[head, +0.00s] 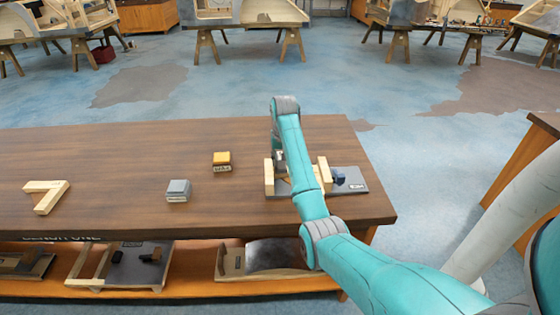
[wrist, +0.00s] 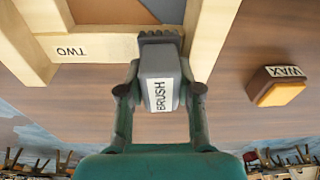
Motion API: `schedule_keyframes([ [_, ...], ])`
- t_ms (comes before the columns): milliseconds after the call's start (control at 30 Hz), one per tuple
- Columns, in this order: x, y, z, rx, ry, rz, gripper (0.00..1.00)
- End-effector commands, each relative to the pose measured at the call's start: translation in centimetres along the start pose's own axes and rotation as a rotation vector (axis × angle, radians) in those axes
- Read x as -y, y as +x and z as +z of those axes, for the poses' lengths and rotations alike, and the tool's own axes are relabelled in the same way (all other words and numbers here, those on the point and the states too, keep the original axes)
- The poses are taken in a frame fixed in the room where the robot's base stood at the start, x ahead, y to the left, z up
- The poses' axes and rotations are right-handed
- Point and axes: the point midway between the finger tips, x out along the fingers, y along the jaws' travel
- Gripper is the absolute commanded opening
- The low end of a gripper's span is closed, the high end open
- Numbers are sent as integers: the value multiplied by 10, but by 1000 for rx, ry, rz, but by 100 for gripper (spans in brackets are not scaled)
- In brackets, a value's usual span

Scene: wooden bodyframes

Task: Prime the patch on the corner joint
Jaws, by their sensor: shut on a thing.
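My gripper (wrist: 160,90) is shut on a grey block-shaped brush (wrist: 158,65) labelled BRUSH, with dark bristles at its far end. In the wrist view the bristles overlap the edge of a pale wooden frame (wrist: 90,47); I cannot tell whether they touch it. The frame bears a TWO label near its left corner. In the head view the frame (head: 324,174) lies on a dark board (head: 352,184) at the bench's right end, partly hidden by my arm. I cannot make out a patch on a joint.
A yellow-topped block labelled WAX (wrist: 278,88) stands beside the frame, and on the bench (head: 110,160) in the head view. A grey block (head: 178,190) and an angled wooden piece (head: 46,196) lie farther left. A small blue item (head: 339,178) sits on the board.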

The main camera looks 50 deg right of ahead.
Motion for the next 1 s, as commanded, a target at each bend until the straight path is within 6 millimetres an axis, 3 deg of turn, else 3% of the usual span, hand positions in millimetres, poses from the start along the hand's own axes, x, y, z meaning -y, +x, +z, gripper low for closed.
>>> schedule_keyframes([
  [300, -26, -1, 2, 3, 6, 4, 0],
  [1000, -65, 0, 6, 6, 6, 6, 0],
])
